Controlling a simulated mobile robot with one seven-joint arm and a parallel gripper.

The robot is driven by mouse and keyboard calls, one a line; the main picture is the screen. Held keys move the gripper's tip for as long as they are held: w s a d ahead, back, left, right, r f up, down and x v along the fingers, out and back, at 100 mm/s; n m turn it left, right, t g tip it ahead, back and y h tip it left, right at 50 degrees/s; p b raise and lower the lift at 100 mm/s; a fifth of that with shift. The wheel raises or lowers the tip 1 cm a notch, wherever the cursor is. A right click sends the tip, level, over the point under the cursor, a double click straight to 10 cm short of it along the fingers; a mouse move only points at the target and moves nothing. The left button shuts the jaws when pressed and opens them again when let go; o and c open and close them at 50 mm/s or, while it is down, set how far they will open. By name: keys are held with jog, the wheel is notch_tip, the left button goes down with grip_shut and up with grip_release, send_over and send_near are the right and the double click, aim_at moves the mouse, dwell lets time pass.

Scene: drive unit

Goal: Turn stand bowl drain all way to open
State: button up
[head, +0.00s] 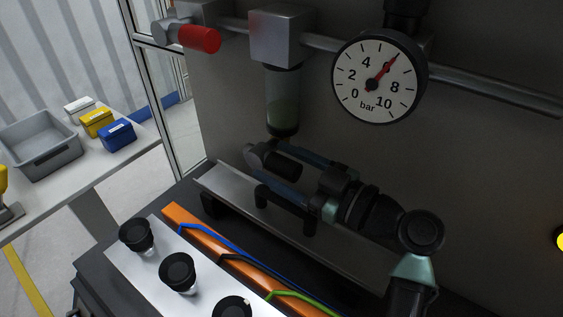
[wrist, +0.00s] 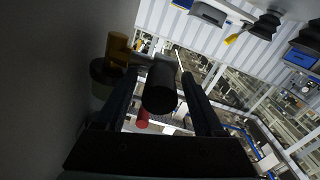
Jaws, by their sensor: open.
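The stand bowl (head: 283,100) is a clear cup with murky liquid, hanging under a grey block on the pipe in the head view. Just below it is the drain, a dark fitting with a short black handle (head: 284,165) that points to the lower right. My gripper (head: 265,165) is open, with one finger on each side of the handle. In the wrist view, a black cylinder (wrist: 160,88), which appears to be this handle, stands between the spread fingers of my gripper (wrist: 159,77). I cannot tell whether either finger touches it.
A red-handled valve (head: 198,38) and a pressure gauge (head: 378,80) sit on the pipe above. A metal rail (head: 232,192) runs below my gripper. Black knobs (head: 178,271) and coloured cables lie in front. A side table (head: 70,178) holds a grey bin and small boxes at left.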

grip_shut()
dwell(1.4)
